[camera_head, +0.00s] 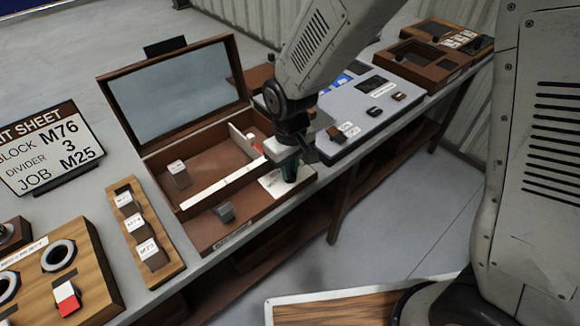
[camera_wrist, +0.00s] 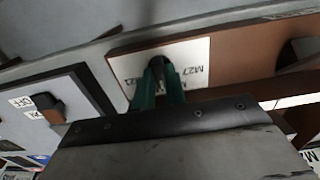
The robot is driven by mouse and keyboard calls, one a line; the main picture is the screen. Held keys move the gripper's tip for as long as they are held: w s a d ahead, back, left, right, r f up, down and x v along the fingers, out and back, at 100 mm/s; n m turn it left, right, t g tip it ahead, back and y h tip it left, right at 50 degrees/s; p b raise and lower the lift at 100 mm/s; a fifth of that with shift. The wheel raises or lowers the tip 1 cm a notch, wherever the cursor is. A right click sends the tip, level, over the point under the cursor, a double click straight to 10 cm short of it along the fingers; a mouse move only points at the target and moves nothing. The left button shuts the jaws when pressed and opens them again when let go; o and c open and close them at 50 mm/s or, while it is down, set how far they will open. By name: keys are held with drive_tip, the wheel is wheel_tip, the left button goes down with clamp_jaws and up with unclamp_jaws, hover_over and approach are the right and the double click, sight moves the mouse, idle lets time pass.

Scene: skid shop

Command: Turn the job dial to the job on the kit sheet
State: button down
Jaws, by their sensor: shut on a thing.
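The kit sheet (camera_head: 48,148) stands at the left in the head view and reads block M76, divider 3, job M25. The job dial's white plate (camera_head: 272,188) is on the front right of the brown case (camera_head: 215,240). The plate also shows in the wrist view (camera_wrist: 128,68), with M27 legible at its right. My gripper (camera_head: 289,172) points down there, its green fingers closed on the dark dial knob (camera_wrist: 157,64). In the wrist view my gripper (camera_wrist: 160,82) covers part of the plate. The knob's pointer and its setting are hidden.
The case's glazed lid (camera_head: 178,92) stands open. A block (camera_head: 178,173) and white dividers (camera_head: 222,184) are inside. A wooden rack (camera_head: 167,272) of labelled blocks and a ringed wooden box (camera_head: 90,285) stand left. A grey switch panel (camera_head: 362,112) is close on the right.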

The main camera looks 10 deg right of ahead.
drive_tip(key=shift+n, duration=2)
drive_tip(key=c, duration=1.4)
unclamp_jaws()
drive_tip(key=shift+c, duration=0.2)
drive_tip(key=shift+r, duration=3.95)
